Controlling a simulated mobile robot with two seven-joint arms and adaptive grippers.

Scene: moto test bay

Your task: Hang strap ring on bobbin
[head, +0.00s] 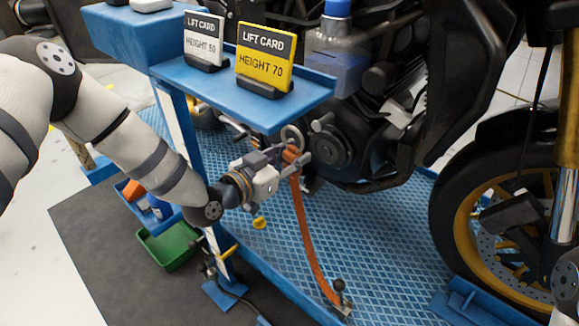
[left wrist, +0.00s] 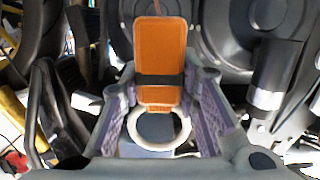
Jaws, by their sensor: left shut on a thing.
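My left gripper (head: 291,156) is shut on the upper end of the orange strap, beside the motorcycle's engine. The orange strap (head: 304,225) hangs from it in a gentle curve to a fitting on the blue platform. A pale strap ring (head: 291,134) stands at the strap's top end. In the left wrist view the orange strap end (left wrist: 160,48) with a dark band lies between my fingers (left wrist: 160,85), and the ring (left wrist: 158,151) is below it. My right gripper is out of view.
A green bin (head: 168,248) is at lower left. The patterned platform (head: 385,240) is mostly clear.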

